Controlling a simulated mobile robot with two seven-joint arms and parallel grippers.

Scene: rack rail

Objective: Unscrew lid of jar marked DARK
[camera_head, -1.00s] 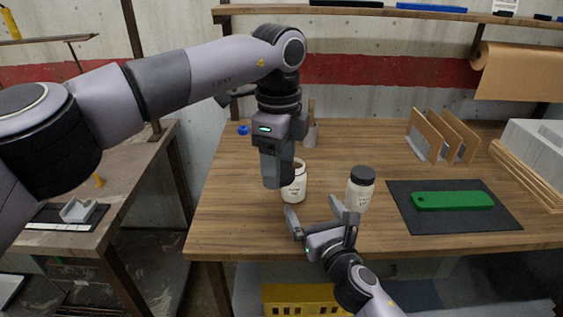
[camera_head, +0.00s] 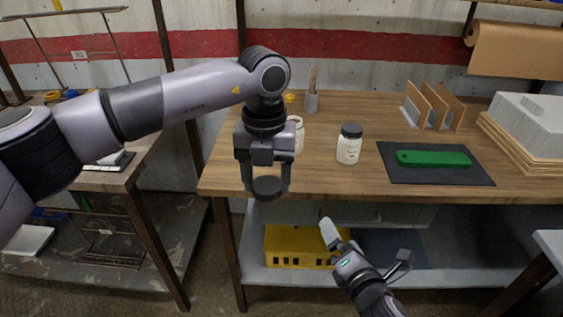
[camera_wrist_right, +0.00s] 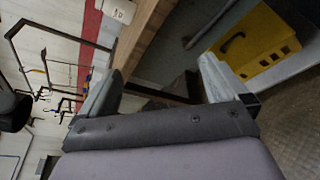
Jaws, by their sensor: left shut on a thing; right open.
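My left gripper (camera_head: 268,187) is shut on a dark round lid (camera_head: 267,186), held in front of the bench's front edge, clear of both jars. A white jar (camera_head: 299,137) stands upright on the bench behind this gripper, which partly hides it; I see no dark lid on its visible part. A second white jar (camera_head: 349,149) stands upright to its right with a dark lid (camera_head: 352,131) on. The label words are too small to read. My right gripper (camera_head: 365,242) is open and empty, below and in front of the bench edge; its open fingers show in the right wrist view.
A green part (camera_head: 433,158) lies on a dark mat (camera_head: 440,177) at the right of the wooden bench (camera_head: 320,183). Upright boards (camera_head: 436,108) and a grey cup (camera_head: 311,103) stand behind. A yellow crate (camera_head: 290,245) sits on the lower shelf.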

